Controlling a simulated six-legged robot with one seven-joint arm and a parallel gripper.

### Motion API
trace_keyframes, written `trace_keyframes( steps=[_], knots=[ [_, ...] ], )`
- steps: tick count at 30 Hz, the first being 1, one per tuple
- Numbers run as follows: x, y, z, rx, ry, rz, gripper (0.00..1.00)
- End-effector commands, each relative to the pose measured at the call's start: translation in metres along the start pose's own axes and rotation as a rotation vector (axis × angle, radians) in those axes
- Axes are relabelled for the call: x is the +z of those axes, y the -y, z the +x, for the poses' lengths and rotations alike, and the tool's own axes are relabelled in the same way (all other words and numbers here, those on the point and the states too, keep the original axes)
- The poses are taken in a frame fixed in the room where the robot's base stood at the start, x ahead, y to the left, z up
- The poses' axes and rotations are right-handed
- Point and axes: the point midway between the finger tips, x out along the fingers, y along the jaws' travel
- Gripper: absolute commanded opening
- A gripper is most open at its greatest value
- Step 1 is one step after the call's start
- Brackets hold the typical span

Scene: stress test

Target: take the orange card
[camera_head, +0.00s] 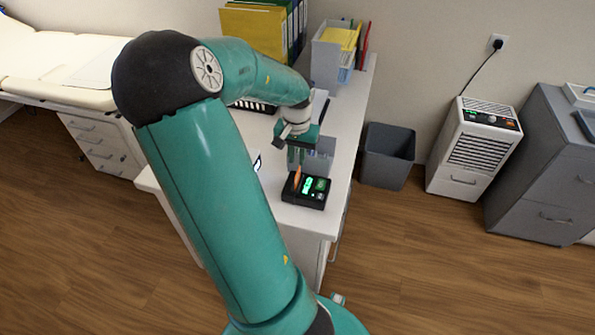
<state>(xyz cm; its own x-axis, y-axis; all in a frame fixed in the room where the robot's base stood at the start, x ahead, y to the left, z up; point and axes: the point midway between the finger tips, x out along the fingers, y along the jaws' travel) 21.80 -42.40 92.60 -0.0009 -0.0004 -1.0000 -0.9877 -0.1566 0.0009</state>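The orange card (297,174) is a small, narrow upright shape at the left side of a black device (305,191) with green lit displays. The device sits near the front end of the white desk (312,216). My gripper (297,160) points down from above, with its fingertips right at or just above the top of the card. The fingers are too small here to tell whether they are apart or closed on the card. I cannot tell whether the card stands in the device or beside it.
A grey file holder (326,55) and yellow and green binders (262,28) stand at the desk's back. A grey bin (388,156) and a white heater-like unit (474,148) are on the floor to the right.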

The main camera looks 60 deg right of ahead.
Motion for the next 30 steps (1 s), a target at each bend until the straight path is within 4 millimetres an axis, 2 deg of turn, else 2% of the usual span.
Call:
trace_keyframes(
  steps=[6,13,24,30],
  knots=[
    [-0.001,-0.002,0.031,0.003,0.002,0.003,0.16],
    [-0.002,-0.002,0.053,0.0,0.001,0.001,0.16],
    [-0.002,-0.001,0.058,0.0,0.0,0.001,0.16],
    [-0.002,-0.001,0.058,0.0,0.0,0.001,0.0]
  ],
)
